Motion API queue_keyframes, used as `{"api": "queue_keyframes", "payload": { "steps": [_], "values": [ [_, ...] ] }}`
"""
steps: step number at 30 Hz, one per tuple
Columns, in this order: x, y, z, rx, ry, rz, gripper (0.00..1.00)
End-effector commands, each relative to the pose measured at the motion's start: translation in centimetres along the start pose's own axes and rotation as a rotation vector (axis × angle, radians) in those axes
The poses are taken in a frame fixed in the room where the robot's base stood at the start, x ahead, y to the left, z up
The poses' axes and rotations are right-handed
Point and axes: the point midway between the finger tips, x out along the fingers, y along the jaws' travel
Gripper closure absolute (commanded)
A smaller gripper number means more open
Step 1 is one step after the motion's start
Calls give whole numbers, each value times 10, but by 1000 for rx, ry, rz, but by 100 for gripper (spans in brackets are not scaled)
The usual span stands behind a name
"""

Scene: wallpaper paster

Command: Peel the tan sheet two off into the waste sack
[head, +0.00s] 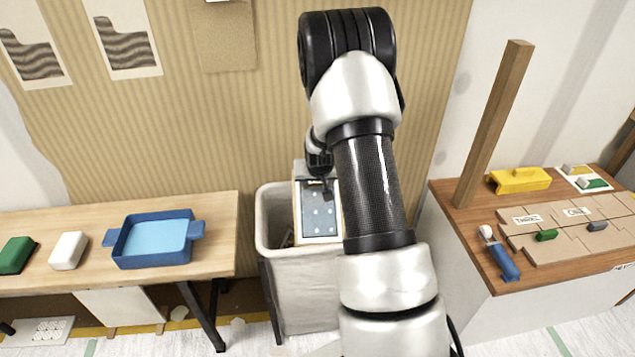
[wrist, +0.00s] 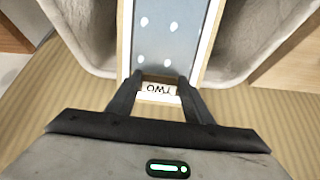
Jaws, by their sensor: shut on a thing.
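My gripper (head: 322,184) is shut on the near end of a sheet (head: 320,212), at the label reading TWO, which shows upside down in the wrist view (wrist: 158,90). The sheet has a grey-blue face with white dots and pale tan edges. My gripper also shows in the wrist view (wrist: 161,80), with a finger on each side of the label. The sheet hangs over the mouth of the pale grey waste sack (head: 306,285). I cannot tell how far it reaches inside. My arm hides the right side of the sack.
A left table holds a blue tray (head: 153,255), a white block (head: 69,250) and a green block (head: 17,255). A right bench holds a yellow block (head: 519,180), a blue-handled roller (head: 504,262) and tan pieces. A wooden post (head: 493,125) rises there. Striped tan wallpaper (head: 150,130) stands behind.

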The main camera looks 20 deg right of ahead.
Motion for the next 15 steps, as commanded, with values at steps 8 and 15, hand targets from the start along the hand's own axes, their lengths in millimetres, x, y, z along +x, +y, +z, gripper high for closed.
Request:
{"api": "queue_keyframes", "payload": {
  "steps": [8, 15],
  "values": [
    [0, 0, 0, 0, 0, 0, 32],
    [0, 0, 0, 0, 0, 0, 32]
  ]
}}
